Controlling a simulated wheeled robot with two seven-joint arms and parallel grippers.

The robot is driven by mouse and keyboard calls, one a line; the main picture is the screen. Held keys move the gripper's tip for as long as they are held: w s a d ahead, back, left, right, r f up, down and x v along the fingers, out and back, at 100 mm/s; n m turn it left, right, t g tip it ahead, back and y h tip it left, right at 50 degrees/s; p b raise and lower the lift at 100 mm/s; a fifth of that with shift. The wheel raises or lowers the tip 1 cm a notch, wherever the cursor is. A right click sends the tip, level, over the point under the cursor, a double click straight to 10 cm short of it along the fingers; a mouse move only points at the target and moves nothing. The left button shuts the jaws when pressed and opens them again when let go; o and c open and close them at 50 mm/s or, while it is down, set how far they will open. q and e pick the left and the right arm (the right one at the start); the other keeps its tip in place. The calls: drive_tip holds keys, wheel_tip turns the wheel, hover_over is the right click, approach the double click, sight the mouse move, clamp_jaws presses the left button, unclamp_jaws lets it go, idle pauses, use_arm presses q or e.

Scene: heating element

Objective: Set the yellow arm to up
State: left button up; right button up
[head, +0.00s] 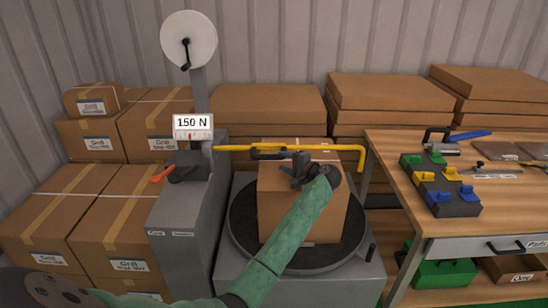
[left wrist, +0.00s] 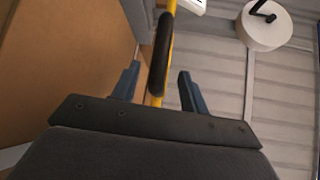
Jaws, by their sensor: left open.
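My left gripper (head: 300,170) is at the yellow arm, just right of the black grip in the head view. In the left wrist view, the open fingers of my left gripper (left wrist: 157,92) stand on either side of the yellow arm (left wrist: 157,103) and the lower end of its black grip (left wrist: 161,55). Contact is not visible. My right gripper is not in view.
The box stands on a round dark turntable (head: 240,225). The grey machine has a film roll (head: 188,39), a 150 N display (head: 193,126) and an orange lever (head: 163,174). A wooden workbench (head: 400,150) with coloured clamps stands right. Stacked boxes (head: 95,210) fill the left.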

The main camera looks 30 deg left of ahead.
sight(275, 158)
use_arm(q)
drive_tip(key=p+x, duration=0.1)
drive_tip(key=x, duration=0.4)
drive_tip(key=shift+r, duration=0.1)
drive_tip(key=shift+p+x, duration=0.3)
drive_tip(key=shift+x, duration=0.45)
drive_tip(key=shift+w+a+f, duration=0.1)
drive_tip(key=shift+a+f, duration=0.15)
drive_tip(key=shift+a, duration=0.1)
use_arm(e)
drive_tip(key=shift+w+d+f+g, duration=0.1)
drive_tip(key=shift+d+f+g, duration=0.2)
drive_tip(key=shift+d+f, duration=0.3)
use_arm(q)
clamp_jaws()
